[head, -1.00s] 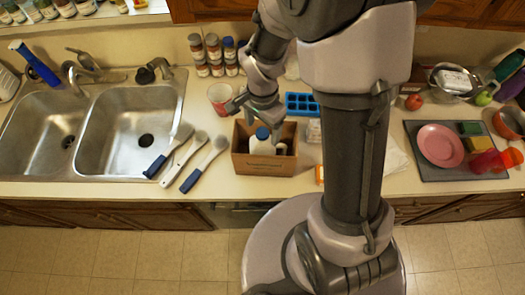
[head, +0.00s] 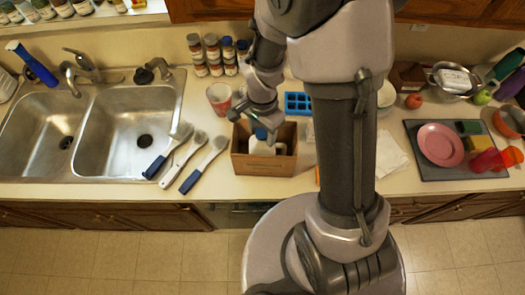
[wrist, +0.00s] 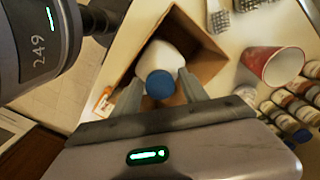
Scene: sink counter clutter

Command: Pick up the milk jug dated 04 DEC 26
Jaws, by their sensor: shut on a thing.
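A white milk jug with a blue cap (head: 262,143) stands inside an open brown box (head: 265,165) on the counter. In the wrist view the jug (wrist: 162,57) has its round blue cap towards the camera. No date on it can be read from here. My gripper (head: 262,128) is over the box, with its fingers down at the jug's top. In the wrist view my gripper (wrist: 160,92) has one finger on each side of the jug, just by the cap, and is shut on it. The jug's lower part is hidden by the box.
A red and white cup (head: 219,98) stands behind the box at left. Several brushes (head: 180,155) lie left of it, beside the double sink (head: 128,130). A blue ice tray (head: 298,103) lies behind right. Spice jars (head: 212,55) stand at the back.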

